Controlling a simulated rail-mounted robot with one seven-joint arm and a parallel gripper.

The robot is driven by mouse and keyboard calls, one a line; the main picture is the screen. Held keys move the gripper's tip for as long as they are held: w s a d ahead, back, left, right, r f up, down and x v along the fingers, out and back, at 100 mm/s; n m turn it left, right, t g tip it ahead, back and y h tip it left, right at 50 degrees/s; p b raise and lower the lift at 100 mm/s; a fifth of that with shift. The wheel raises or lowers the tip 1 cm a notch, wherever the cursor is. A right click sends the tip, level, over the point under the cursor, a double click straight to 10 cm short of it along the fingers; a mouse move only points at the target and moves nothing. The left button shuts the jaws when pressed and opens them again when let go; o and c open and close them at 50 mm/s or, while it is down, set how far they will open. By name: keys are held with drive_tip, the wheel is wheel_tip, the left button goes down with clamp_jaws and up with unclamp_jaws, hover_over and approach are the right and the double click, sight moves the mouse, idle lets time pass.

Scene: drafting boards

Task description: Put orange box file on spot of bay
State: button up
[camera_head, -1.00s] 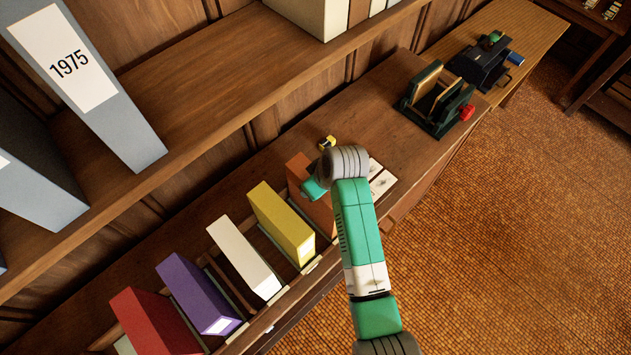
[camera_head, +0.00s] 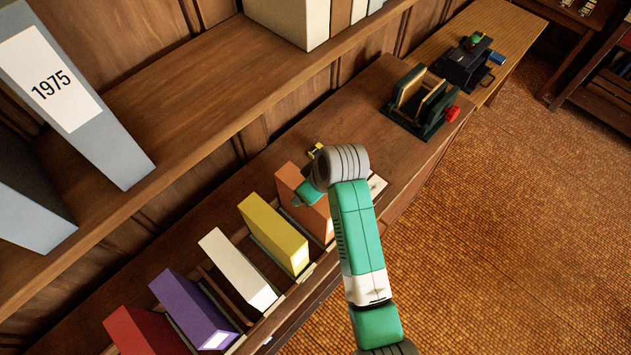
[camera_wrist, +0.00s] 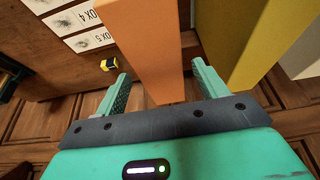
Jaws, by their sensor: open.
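The orange box file (camera_head: 319,221) stands upright at the right end of a row of files on the wooden counter, partly covered by my arm in the head view. In the wrist view the orange box file (camera_wrist: 150,45) rises between the two fingers of my gripper (camera_wrist: 160,72). The fingers are spread, one on each side, with a visible gap at the left finger. In the head view my gripper (camera_head: 306,194) is mostly hidden behind my wrist. A gap (camera_head: 222,292) in the row lies between the purple and white files. I cannot tell which place is the bay's spot.
Yellow (camera_head: 272,232), white (camera_head: 236,268), purple (camera_head: 193,308) and red (camera_head: 143,332) files stand to the left. The yellow file (camera_wrist: 262,40) is close to my right finger. A small yellow-black object (camera_wrist: 109,64) and printed cards (camera_wrist: 90,40) lie near the left finger. A shelf (camera_head: 190,100) overhangs behind.

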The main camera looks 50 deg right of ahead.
drive_tip(key=v, duration=0.7)
drive_tip(key=shift+s+r, duration=0.1)
drive_tip(key=shift+r, duration=0.15)
